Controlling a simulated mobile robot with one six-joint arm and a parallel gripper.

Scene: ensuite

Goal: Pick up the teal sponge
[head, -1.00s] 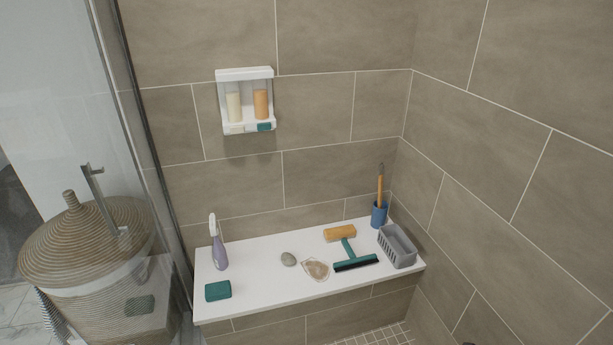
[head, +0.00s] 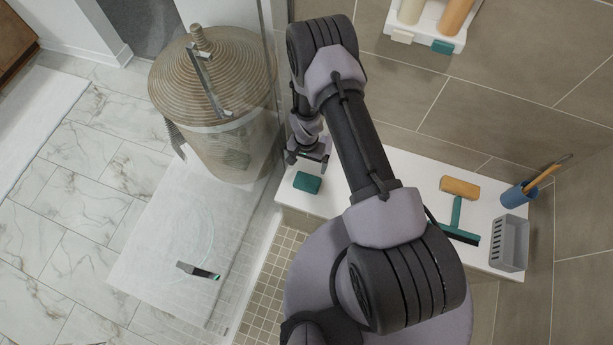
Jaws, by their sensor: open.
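The teal sponge (head: 307,182) is a small rounded block lying on the left end of the white bench (head: 410,165), near its front edge. My gripper (head: 308,160) is open and just beyond the sponge in the picture, with its fingers close to the sponge's far side. I cannot tell whether they touch it. Nothing shows between the fingers. My arm hides the middle of the bench.
A glass panel and a wicker basket (head: 205,100) stand left of the bench. On the right are a teal squeegee (head: 457,225), an orange sponge (head: 460,187), a blue cup (head: 516,196) and a grey caddy (head: 510,243). A wall shelf (head: 428,30) hangs above.

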